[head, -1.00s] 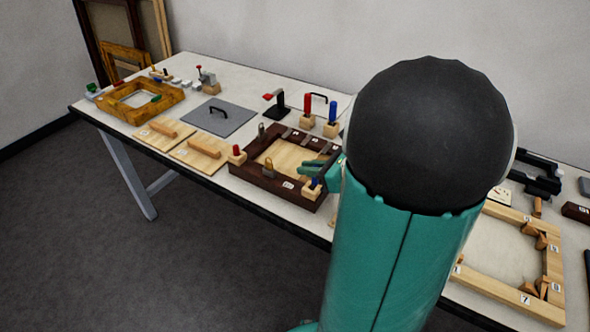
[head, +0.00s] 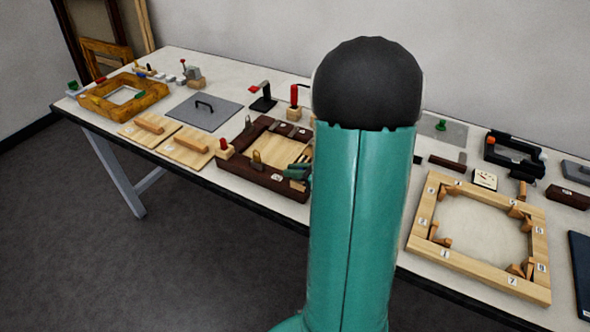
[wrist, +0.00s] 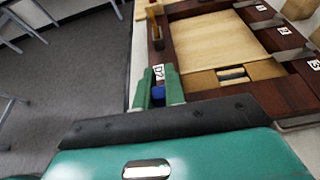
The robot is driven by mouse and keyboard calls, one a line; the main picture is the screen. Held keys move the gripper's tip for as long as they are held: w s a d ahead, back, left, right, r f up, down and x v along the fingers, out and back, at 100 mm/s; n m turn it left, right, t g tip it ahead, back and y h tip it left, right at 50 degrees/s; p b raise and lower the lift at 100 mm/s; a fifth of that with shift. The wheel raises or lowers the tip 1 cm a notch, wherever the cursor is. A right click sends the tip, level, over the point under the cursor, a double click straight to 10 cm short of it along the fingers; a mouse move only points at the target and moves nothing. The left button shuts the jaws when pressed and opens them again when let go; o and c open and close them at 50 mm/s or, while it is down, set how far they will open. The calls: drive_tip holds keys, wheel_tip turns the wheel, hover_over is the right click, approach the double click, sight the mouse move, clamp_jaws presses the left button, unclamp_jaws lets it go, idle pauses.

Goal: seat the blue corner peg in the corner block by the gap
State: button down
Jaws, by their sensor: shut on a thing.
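My gripper (wrist: 158,92) has its two green fingers shut on the blue corner peg (wrist: 158,93), of which only a small blue part shows between them in the wrist view. In the head view my gripper (head: 298,172) is at the right front corner of a dark wooden frame (head: 268,182), and the peg cannot be made out there. In the wrist view the dark frame (wrist: 191,9) lies just beyond the fingertips, with a white label (wrist: 158,72) close by. I cannot tell which corner block is by the gap, nor whether the peg touches one.
A red-topped block (head: 224,148) stands at the frame's left corner, and a brass piece (head: 257,160) on its front side. A pale numbered frame (head: 437,262) lies to the right. A grey plate (head: 203,112) lies behind left. My arm hides part of the table.

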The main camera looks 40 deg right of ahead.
drive_tip(key=c, duration=1.5)
unclamp_jaws()
